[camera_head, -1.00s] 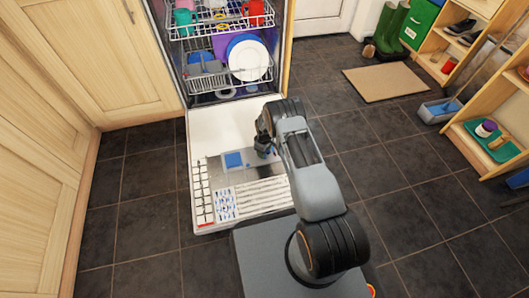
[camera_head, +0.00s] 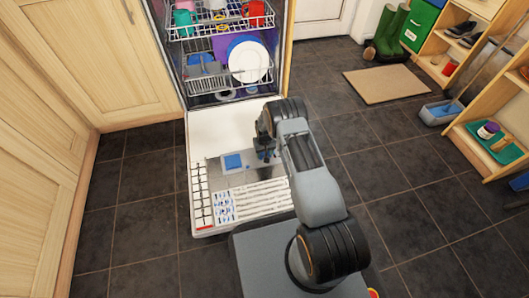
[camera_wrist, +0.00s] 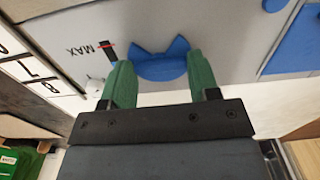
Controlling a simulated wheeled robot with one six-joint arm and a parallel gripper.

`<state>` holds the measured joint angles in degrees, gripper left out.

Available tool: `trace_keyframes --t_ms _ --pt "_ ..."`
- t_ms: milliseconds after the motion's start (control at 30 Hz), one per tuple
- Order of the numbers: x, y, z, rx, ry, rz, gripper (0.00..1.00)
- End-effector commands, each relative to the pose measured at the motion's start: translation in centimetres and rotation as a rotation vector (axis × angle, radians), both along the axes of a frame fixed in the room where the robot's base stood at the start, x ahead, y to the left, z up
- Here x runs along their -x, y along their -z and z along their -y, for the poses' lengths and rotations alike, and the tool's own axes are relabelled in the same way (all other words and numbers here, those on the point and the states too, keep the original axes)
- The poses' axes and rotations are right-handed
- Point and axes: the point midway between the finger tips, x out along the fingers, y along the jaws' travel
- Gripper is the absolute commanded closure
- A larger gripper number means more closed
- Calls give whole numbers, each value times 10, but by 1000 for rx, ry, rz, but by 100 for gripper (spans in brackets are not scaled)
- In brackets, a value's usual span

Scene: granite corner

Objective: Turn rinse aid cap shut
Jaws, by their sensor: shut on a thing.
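The rinse aid cap (camera_wrist: 163,66) is blue with a raised two-pointed wing. It sits on the grey dispenser panel (camera_wrist: 225,35) in the wrist view, beside a MAX mark with a red line (camera_wrist: 107,44). My gripper (camera_wrist: 158,64) has its green fingers on either side of the cap and is shut on it. In the head view my gripper (camera_head: 266,154) is down at the dispenser on the open dishwasher door (camera_head: 210,125). My arm and gripper hide most of the cap there.
A blue square lid (camera_head: 233,161) lies left of my gripper on the same dispenser. The loaded lower rack (camera_head: 200,86) stands inside the dishwasher behind the door. Wooden cabinets (camera_head: 60,60) are on the left; open tiled floor (camera_head: 400,170) is on the right.

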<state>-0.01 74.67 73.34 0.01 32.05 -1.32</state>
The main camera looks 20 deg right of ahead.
Motion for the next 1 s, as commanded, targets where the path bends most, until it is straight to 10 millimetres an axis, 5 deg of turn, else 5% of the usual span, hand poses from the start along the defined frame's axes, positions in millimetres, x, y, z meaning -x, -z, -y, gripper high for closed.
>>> trace_keyframes --t_ms 633,667,900,1000 --pt "-2 -1 1 0 41 6 68" --pt "-2 -1 1 0 41 6 42" --pt "-1 0 0 0 39 3 19" --pt "-1 0 0 0 39 3 19"
